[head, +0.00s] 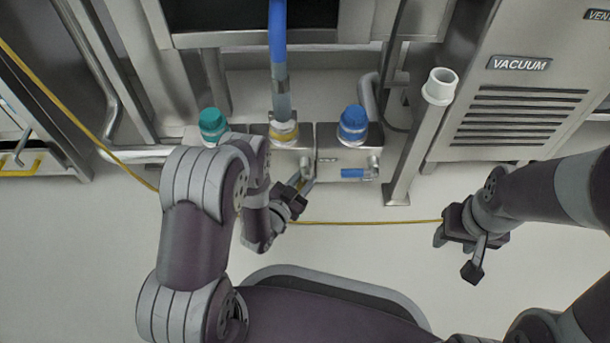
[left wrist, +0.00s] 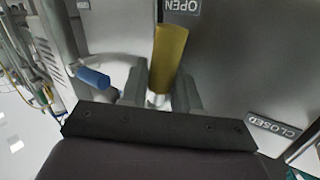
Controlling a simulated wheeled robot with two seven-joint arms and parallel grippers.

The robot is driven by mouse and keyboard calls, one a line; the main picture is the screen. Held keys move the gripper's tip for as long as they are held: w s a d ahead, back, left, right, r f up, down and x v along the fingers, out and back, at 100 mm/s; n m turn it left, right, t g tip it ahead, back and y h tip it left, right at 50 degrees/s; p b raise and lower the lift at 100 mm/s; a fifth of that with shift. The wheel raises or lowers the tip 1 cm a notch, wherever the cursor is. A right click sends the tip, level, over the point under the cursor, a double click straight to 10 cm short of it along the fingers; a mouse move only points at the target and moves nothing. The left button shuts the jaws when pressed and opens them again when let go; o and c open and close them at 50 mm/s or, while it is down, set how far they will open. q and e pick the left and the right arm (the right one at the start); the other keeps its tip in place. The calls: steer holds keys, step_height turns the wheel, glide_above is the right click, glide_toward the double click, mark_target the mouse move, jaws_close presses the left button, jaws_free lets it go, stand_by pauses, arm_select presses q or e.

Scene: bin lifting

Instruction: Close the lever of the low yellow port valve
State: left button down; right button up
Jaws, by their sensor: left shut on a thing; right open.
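The yellow port (head: 284,133) is on a steel box low on the wall, with a clear and blue hose standing in it. Its valve lever has a yellow sleeve (left wrist: 169,58), seen between my left fingers in the left wrist view. The lever points toward the OPEN label (left wrist: 182,6); the CLOSED label (left wrist: 273,125) is off to the right. My left gripper (head: 302,186) is shut on the lever, which it mostly hides in the head view. My right gripper (head: 457,255) is open and empty, above the floor at the right.
A blue port (head: 353,125) with a blue lever (head: 354,173) is right of the yellow one. A teal port (head: 212,124) is left, partly behind my arm. A steel post with a white cup (head: 439,87) and the VACUUM cabinet (head: 520,90) stand right. A yellow cable (head: 370,222) crosses the floor.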

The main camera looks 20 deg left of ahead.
arm_select(q)
steer(key=r+m+g+y+p, duration=0.1)
steer(key=m+y+p, duration=0.1)
steer(key=p, duration=0.2)
steer(key=a+m+g+y+p, duration=0.1)
steer(key=m+p, duration=0.2)
steer(key=p, duration=0.1)
steer(key=a+r+m+g+y+p, duration=0.1)
steer(key=m+g+y+p, duration=0.1)
steer(key=p, duration=0.2)
steer(key=shift+s+a+r+y, duration=0.15)
steer(key=shift+s+r+y, duration=0.15)
steer(key=shift+s, duration=0.1)
steer(key=shift+a+r+m+g+y+p, duration=0.1)
steer(key=shift+r+m+g+y+p, duration=0.15)
steer(key=shift+m+y+p, duration=0.3)
steer(key=shift+a+r+m+g+y+p, duration=0.15)
steer(key=shift+m+g+y+p, duration=0.25)
steer(key=shift+m+y, duration=0.2)
steer(key=shift+m, duration=0.25)
steer(key=shift+d, duration=0.1)
steer(key=c, duration=1)
jaws_free()
steer(key=shift+o, duration=0.2)
